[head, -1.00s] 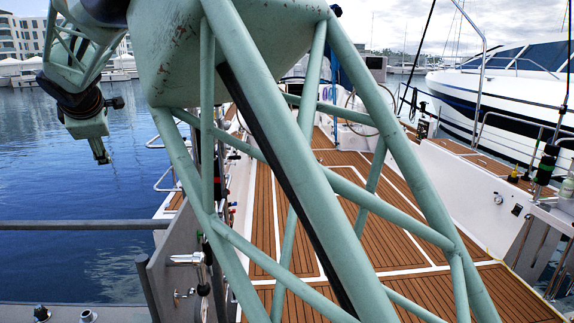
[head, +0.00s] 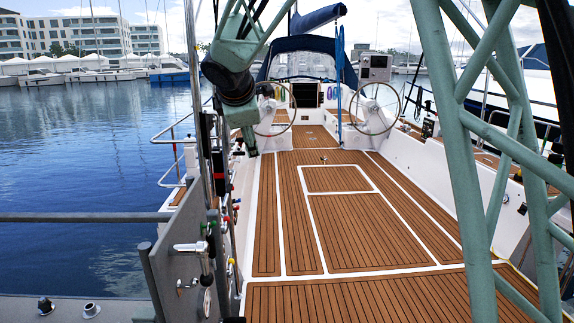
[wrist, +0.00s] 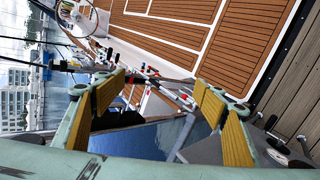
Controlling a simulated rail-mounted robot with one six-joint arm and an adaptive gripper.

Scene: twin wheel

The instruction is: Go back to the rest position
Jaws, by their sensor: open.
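My gripper (wrist: 160,92) shows large in the wrist view. Its two green fingers with yellow pads are spread wide apart and nothing is between them. In the head view my gripper (head: 249,140) is small and partly dark, hanging at the end of my green arm in front of the left steering wheel (head: 273,108). Its fingers cannot be made out there. My green lattice arm link fills the right side of the head view.
The teak deck (head: 365,235) is clear. The right steering wheel (head: 376,108) stands farther back. A grey panel with valves and gauges (head: 180,255) stands at the left, beside a horizontal rail (head: 80,217). Open water (head: 70,140) lies beyond, and a moored boat is at the right.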

